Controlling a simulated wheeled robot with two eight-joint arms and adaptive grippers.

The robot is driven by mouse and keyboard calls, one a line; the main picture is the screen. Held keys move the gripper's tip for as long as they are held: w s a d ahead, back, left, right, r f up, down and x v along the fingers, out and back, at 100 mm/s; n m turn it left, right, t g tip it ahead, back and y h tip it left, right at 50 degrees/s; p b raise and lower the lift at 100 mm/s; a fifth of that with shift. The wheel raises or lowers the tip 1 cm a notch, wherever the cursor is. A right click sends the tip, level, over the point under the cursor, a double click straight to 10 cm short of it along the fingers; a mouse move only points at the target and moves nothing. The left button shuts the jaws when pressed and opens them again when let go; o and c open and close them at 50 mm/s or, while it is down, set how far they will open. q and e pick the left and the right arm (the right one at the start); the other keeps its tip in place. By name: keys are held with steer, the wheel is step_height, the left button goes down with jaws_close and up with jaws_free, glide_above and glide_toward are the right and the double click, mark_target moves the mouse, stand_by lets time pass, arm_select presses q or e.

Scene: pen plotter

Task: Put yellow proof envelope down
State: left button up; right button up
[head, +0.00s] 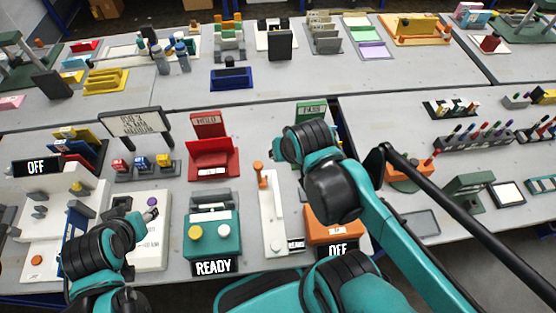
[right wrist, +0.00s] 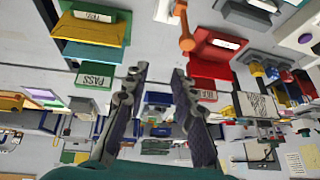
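A teal box (head: 211,240) with a READY display stands at front center. A white stand with an orange lever (head: 270,205) is right of it. An orange box (head: 333,229) with an OFF display is partly behind my right arm. A pen rack (head: 475,139) stands at right.

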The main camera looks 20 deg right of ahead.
steer(key=s+a+n, duration=0.1)
steer(key=a+n+t, duration=0.1)
steer(key=n, duration=0.1)
steer(key=shift+s+a+f+y, duration=0.1)
steer(key=shift+s+f+y, duration=0.05)
steer(key=shift+s+y, duration=0.2)
steer(key=shift+f+b, duration=0.75)
steer(key=shift+f, duration=0.05)
stand_by(0.3)
